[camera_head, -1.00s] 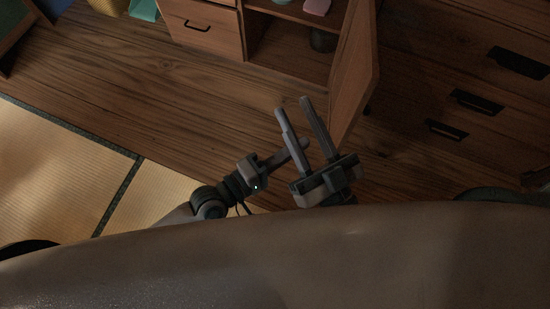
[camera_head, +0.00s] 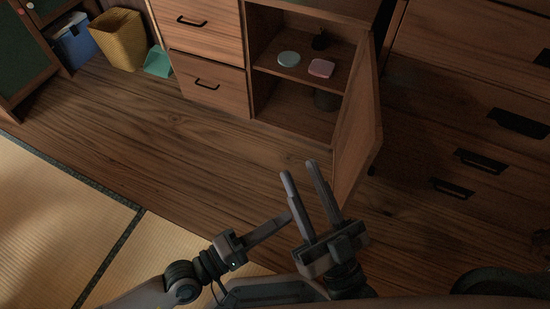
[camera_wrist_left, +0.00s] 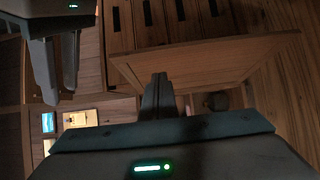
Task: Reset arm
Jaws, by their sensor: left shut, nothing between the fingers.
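My left gripper (camera_head: 286,219) is low in the head view. Its fingers are together and empty, pointing right toward my other gripper. In the left wrist view its closed fingers (camera_wrist_left: 160,95) show at the middle, in front of the open cabinet door (camera_wrist_left: 205,60). My right gripper (camera_head: 299,169) is just to the right in the head view, with two parallel fingers spread apart and pointing up the picture. Nothing shows between them. It also shows at the upper left of the left wrist view (camera_wrist_left: 57,68). Whether the two grippers touch is unclear.
A wooden cabinet stands open, its door (camera_head: 358,130) swung toward me near the right gripper. On its shelf are a pale green disc (camera_head: 289,58) and a pink item (camera_head: 321,68). Drawers (camera_head: 465,120) stand at right. Wood floor (camera_head: 170,140) and tatami (camera_head: 60,210) at left are clear.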

